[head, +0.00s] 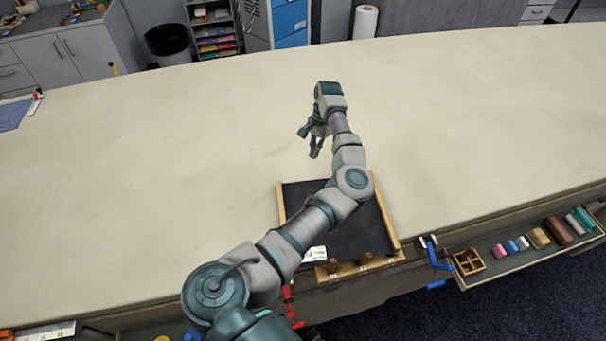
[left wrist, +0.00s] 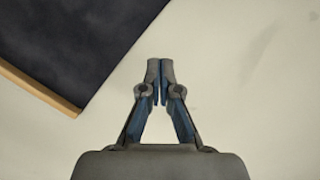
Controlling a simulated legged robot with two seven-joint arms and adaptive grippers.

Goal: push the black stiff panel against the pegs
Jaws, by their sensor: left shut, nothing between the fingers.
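The black stiff panel (head: 345,235) lies in a wooden frame at the table's front edge, partly hidden under my left arm. The wooden pegs (head: 367,258) stand along the frame's near side, close to the panel's near edge. My left gripper (head: 310,143) is beyond the panel's far edge, over bare table, with its fingers shut and empty. In the left wrist view the fingertips (left wrist: 160,68) meet, and the dark panel (left wrist: 75,35) shows at the upper left, apart from them. My right gripper is in neither view.
The wooden side rail (head: 386,215) borders the panel on the right. A blue clamp (head: 437,258) and a red clamp (head: 290,305) sit at the table's front edge. An open drawer (head: 520,252) with coloured blocks is at the right. The cream tabletop (head: 180,150) is mostly clear.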

